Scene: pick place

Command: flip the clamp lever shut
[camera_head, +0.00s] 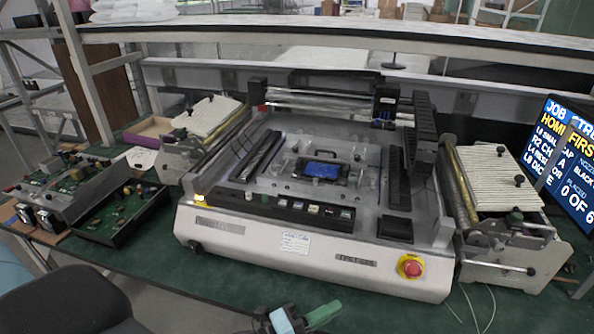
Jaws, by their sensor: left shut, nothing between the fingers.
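The machine (270,243) stands on the green table, with a fixture in its middle. A dark frame with a blue panel (322,170) sits in this fixture. A thin black curved handle (318,145) rises behind the panel. Small clamp parts stand around it, too small to tell which is the clamp lever or how it is set. My left gripper (300,319), with teal and green finger parts, is at the bottom edge, in front of the machine and well apart from the fixture. It is shut and empty, partly cut off by the frame. My right gripper is out of view.
A red stop button (411,267) is on the machine's front right. Open boxes of circuit boards (122,211) stand at left. Ribbed feeder units (497,180) flank the machine, and a display (570,165) is at far right. Bare green table (395,318) lies in front.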

